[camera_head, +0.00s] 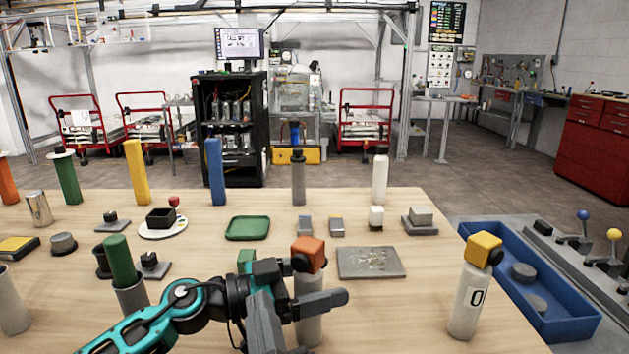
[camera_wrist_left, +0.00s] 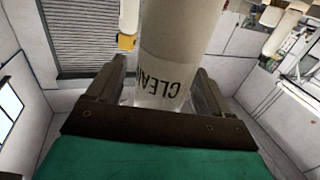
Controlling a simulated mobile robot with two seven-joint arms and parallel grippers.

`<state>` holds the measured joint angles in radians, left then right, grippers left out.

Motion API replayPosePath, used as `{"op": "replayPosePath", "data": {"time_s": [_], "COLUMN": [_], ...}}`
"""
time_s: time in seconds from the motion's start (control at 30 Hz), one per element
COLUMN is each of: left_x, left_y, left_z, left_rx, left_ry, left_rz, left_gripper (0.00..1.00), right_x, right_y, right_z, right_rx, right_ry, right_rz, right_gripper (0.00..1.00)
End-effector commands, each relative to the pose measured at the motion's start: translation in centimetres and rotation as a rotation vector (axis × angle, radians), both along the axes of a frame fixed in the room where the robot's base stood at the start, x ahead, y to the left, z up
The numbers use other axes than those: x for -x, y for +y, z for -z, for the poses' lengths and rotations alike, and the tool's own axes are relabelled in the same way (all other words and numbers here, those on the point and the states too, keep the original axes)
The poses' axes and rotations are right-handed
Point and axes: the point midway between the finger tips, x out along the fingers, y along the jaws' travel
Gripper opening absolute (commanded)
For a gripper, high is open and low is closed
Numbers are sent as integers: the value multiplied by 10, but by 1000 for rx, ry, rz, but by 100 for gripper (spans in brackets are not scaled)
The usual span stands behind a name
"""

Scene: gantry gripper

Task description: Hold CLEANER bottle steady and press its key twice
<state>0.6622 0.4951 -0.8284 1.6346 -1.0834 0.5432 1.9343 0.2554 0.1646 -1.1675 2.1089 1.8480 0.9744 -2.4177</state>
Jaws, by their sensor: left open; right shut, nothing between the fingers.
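The CLEANER bottle is a light grey cylinder (camera_head: 309,328) with an orange block-shaped head and a dark round key (camera_head: 300,262). It stands upright at the front middle of the table. My left gripper (camera_head: 318,294) is around its body, with one finger across the front. In the left wrist view, the bottle (camera_wrist_left: 178,50) shows the letters "CLEAN" upside down and stands between the two spread fingers (camera_wrist_left: 160,95). Whether either finger touches it I cannot tell. The bottle's key is out of that view. My right gripper is not seen.
A white bottle with a yellow head (camera_head: 468,305) stands at the right, beside a blue bin (camera_head: 560,322). A grey plate (camera_head: 371,262) and a green tray (camera_head: 247,228) lie behind the gripper. A green cylinder in a grey cup (camera_head: 130,298) stands left, close to my arm.

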Motion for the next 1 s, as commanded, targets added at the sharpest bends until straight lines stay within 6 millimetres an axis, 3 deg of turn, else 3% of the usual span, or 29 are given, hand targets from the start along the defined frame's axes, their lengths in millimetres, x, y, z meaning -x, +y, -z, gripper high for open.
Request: {"op": "replayPosePath", "data": {"time_s": [0.27,0.7,1.0], "left_x": [2,28,35], "left_y": [10,92,115], "left_z": [1,1,0], "left_rx": [-2,-3,0], "left_ry": [1,2,0], "left_rz": [-2,-3,0], "left_gripper": [80,80,80], "right_x": [0,0,0], "right_y": [0,0,0], "right_z": [0,0,0], "right_rx": [0,0,0], "right_ry": [0,0,0], "right_rz": [0,0,0], "right_gripper": [0,0,0]}}
